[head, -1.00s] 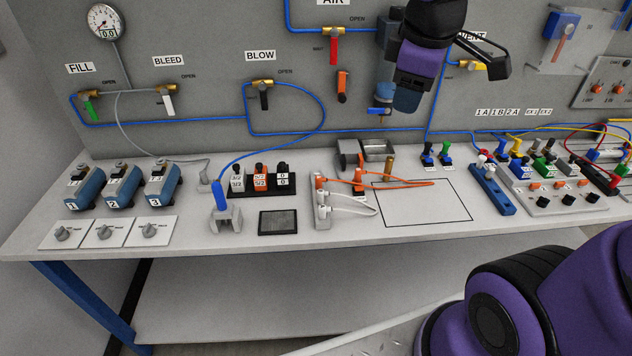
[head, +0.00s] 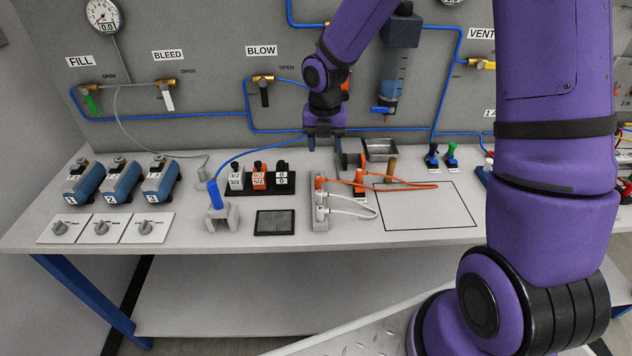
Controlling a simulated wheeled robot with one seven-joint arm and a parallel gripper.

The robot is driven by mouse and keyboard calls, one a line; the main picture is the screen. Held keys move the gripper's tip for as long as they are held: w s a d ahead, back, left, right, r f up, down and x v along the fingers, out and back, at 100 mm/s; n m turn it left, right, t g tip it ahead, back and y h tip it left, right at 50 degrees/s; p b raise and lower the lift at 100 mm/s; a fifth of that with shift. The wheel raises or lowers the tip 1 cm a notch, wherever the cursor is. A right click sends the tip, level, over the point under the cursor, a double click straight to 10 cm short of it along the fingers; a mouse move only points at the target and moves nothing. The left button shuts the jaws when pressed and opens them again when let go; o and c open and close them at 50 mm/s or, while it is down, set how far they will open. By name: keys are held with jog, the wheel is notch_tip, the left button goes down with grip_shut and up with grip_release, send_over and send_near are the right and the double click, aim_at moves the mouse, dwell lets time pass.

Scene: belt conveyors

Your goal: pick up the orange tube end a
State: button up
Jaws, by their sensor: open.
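The orange tube (head: 400,186) lies on the bench top. It runs from a grey block with orange and white fittings (head: 320,203) rightward to a free tip inside the black outlined rectangle. A second orange stretch bends near a small orange-topped part (head: 360,184). I cannot tell which end is end a. My gripper (head: 325,148) points down above the bench, behind and above the grey block, apart from the tube. It is open, with nothing seen between its fingers.
A metal tray (head: 380,150) and a brass post (head: 391,170) stand close to the tube. A white tube (head: 352,212) loops in front. Black-based valves (head: 259,181) stand left. My arm hides the bench's right part. The outlined rectangle (head: 430,208) is mostly clear.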

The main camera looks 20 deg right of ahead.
aim_at(318, 177)
jog(key=f, duration=0.1)
jog(key=n, duration=0.1)
jog(key=f, duration=0.1)
jog(key=shift+w+a+f+n, duration=0.3)
jog(key=shift+w+a, duration=0.05)
jog(key=shift+w, duration=0.05)
notch_tip(318, 177, down, 5)
jog(key=shift+r, duration=0.1)
jog(key=shift+w+a+f, duration=0.1)
jog(key=shift+w+f, duration=0.1)
jog(key=shift+f, duration=1.15)
jog(key=shift+w+a+f, duration=0.1)
jog(key=shift+w+f, duration=0.1)
jog(key=shift+f, duration=1.1)
grip_shut()
